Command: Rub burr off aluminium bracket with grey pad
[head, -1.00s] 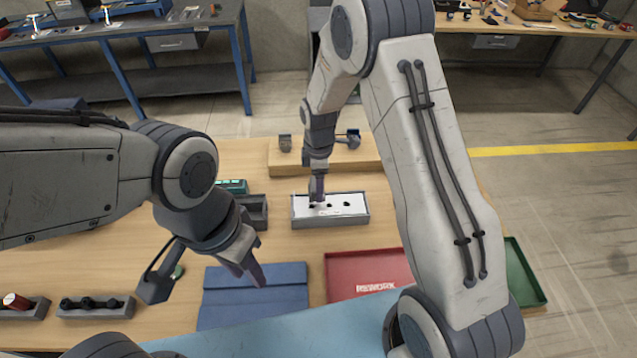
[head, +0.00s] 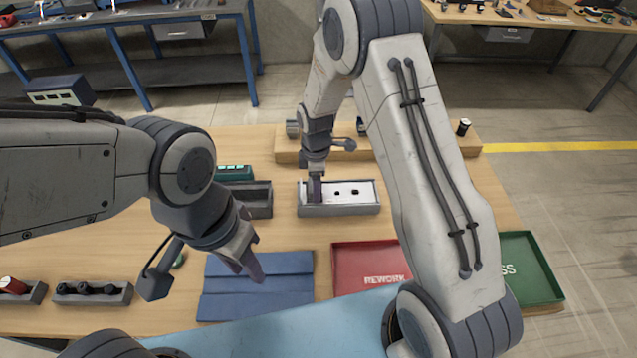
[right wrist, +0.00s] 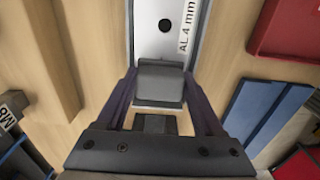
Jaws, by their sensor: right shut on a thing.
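The aluminium bracket (head: 365,190) is a flat pale plate with dark holes, lying in a grey holder (head: 345,210) on the table. It also shows in the right wrist view (right wrist: 165,45), marked "AL 4 mm". My right gripper (head: 314,198) is over the left end of the bracket. In the right wrist view its purple fingers are shut on the grey pad (right wrist: 160,82), which sits over the plate; whether it touches cannot be told. Any burr is not visible. My left gripper (head: 254,268) hangs above the blue mat (head: 285,300), with no object seen in it; its finger gap is unclear.
A red REWORK tray (head: 345,255) and a green tray (head: 545,285) are at the right. A dark grey bin (head: 258,208) stands left of the holder. A wooden ledge (head: 290,157) runs behind it. Small holders (head: 92,298) with dark parts are at far left.

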